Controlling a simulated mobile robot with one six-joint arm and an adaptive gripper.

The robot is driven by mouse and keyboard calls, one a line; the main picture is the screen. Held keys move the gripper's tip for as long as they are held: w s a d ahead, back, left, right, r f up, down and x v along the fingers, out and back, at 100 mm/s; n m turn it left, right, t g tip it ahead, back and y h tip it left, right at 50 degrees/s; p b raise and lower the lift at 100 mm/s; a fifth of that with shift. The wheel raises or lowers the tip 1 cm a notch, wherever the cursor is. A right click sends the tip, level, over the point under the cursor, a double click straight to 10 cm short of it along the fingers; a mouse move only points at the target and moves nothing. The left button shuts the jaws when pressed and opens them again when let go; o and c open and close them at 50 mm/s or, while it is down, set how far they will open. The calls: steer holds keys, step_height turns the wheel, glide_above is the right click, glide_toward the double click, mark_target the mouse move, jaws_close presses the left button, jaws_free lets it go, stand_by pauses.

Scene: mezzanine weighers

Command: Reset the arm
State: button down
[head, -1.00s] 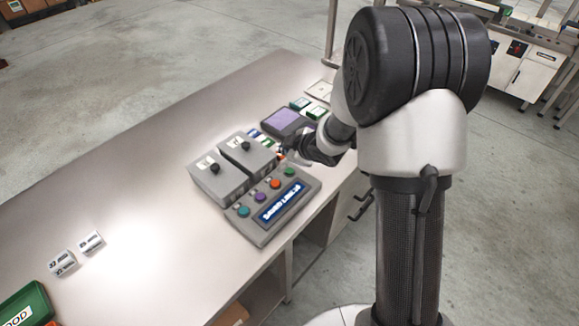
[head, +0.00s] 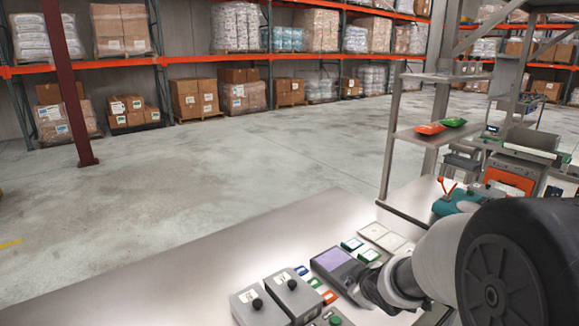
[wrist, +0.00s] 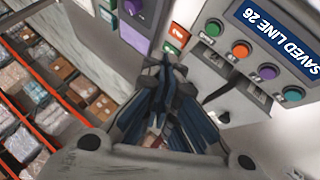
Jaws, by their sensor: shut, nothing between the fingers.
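My gripper's fingertips (wrist: 165,62) are shut with nothing between them in the wrist view. They point toward the gap between a purple-topped device and a grey control panel. In the head view my arm comes in from the lower right, over the table, and the fingertips are not clear there. The control panel (wrist: 225,55) has coloured round buttons and a blue display reading "SAVED LINE 26". Whether the gripper touches anything below cannot be told.
Two grey boxes (head: 258,312) with black knobs, the purple-topped device (head: 333,262), small coloured cards (head: 316,283) and pale plates (head: 372,231) are near my arm. A rack (head: 405,135) holds red and green packets. The table's left part (head: 180,275) is clear.

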steer(key=s+d+r+m+h, duration=0.2)
steer(key=s+r+m, duration=0.1)
steer(key=s+r, duration=0.4)
steer(key=s+a+r+m+g+y, duration=0.1)
steer(key=s+a+m+g, duration=0.1)
steer(key=s, duration=1)
steer(key=s+a+r+m+g+y, duration=0.1)
steer(key=s+a+r+m+g, duration=0.1)
steer(key=s, duration=1.1)
steer(key=shift+a+m, duration=0.55)
steer(key=shift+m, duration=0.65)
